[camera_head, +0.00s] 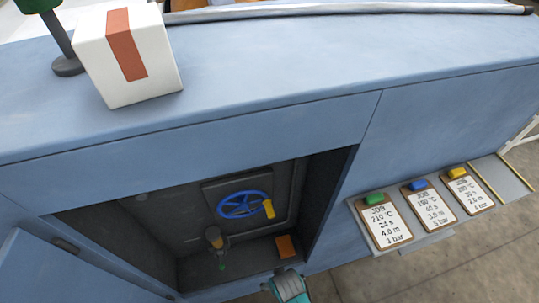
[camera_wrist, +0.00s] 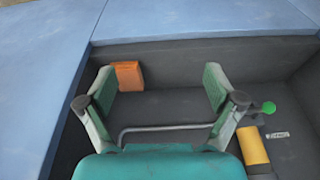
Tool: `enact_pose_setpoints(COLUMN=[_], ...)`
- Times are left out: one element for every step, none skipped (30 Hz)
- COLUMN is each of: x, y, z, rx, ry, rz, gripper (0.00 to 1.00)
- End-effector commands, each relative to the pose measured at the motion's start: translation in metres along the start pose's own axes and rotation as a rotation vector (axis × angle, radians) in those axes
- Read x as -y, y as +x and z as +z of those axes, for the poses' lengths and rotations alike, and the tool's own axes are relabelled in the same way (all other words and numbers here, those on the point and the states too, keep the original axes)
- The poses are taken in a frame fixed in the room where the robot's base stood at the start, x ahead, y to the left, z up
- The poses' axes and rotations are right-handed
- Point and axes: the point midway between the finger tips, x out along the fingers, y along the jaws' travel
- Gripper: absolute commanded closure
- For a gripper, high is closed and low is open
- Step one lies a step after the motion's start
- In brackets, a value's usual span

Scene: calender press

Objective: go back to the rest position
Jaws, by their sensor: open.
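My gripper (camera_head: 290,287) shows at the bottom of the head view, in front of the open recess in the blue press. In the wrist view my gripper (camera_wrist: 160,85) has its two green fingers spread wide apart, with nothing held between them. An orange block (camera_wrist: 128,75) lies beyond the left fingertip in that view. The same orange block (camera_head: 287,246) sits on the recess floor in the head view, just above my gripper. Whether a finger touches the block is not clear.
The recess walls (camera_head: 325,200) stand close around my gripper. A white box (camera_head: 127,55) sits on top. Job clipboards (camera_head: 385,225) lie on a right shelf.

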Motion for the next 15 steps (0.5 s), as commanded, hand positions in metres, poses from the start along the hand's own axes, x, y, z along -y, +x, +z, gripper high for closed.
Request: enact_pose_setpoints(x=[-0.005, -0.007, -0.011, -0.013, -0.016, -0.021, -0.024, -0.027, -0.032, -0.035, -0.038, -0.042, -0.044, -0.047, -0.050], y=[-0.001, -0.002, -0.004, -0.005, -0.007, -0.010, -0.013, -0.016, -0.021, -0.025, -0.029, -0.035, -0.040, -0.045, -0.052], z=[0.007, 0.010, 0.015, 0.018, 0.023, 0.029, 0.033, 0.038, 0.044, 0.049, 0.053, 0.059, 0.063, 0.067, 0.072], rx=[-0.015, -0.026, -0.043, -0.056, -0.072, -0.094, -0.114, -0.133, -0.160, -0.181, -0.201, -0.228, -0.248, -0.267, -0.295], ry=[0.006, 0.009, 0.013, 0.016, 0.019, 0.024, 0.029, 0.033, 0.039, 0.044, 0.048, 0.053, 0.057, 0.061, 0.066], rz=[-0.001, -0.002, -0.004, -0.005, -0.006, -0.007, -0.009, -0.009, -0.010, -0.011, -0.011, -0.011, -0.010, -0.009, -0.008], gripper=[0.08, 0.08, 0.08, 0.08, 0.08, 0.08, 0.08, 0.08, 0.08, 0.08, 0.08, 0.08, 0.08, 0.08, 0.08])
